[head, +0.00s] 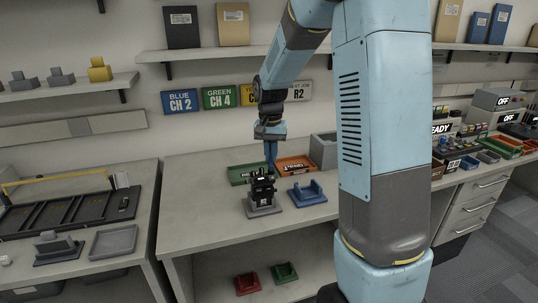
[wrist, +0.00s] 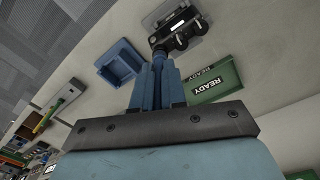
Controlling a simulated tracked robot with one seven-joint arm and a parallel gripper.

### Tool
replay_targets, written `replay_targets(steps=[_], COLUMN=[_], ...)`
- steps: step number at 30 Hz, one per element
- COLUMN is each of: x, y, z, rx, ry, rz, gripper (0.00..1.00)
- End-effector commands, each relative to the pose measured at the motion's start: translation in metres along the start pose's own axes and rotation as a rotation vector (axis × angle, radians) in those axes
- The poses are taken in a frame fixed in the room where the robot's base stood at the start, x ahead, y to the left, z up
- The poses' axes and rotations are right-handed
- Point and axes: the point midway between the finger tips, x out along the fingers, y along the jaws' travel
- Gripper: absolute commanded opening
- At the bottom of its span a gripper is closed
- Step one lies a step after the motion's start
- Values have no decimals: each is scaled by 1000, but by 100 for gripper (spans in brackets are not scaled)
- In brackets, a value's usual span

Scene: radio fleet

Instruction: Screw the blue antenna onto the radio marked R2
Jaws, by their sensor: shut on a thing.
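A black radio (head: 262,187) stands upright in a grey cradle (head: 264,210) on the middle bench. Its mark is too small to read. In the wrist view the radio (wrist: 176,27) shows dark knobs on its top. My gripper (head: 271,165) points down just above the radio; its blue fingers (wrist: 157,82) are shut on the blue antenna (wrist: 159,55). The antenna is mostly hidden between the fingers, and its lower end is at the radio's top. I cannot tell whether it is seated in the radio.
An empty blue cradle (head: 306,194) stands right of the radio. A green tray (head: 245,175) and an orange tray (head: 297,165) lie behind. A grey bin (head: 324,150) is at the back right. Wall signs (head: 218,98) hang above; one reads R2. The bench front left is clear.

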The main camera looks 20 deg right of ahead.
Motion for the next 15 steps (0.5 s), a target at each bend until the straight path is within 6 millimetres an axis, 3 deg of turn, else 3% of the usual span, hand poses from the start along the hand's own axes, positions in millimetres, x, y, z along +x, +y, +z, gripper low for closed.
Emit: replay_targets(steps=[6, 15], x=[0, 0], y=[0, 0], z=[0, 0], rx=[184, 209], ry=[-4, -4], rz=[1, 1], gripper=[0, 0])
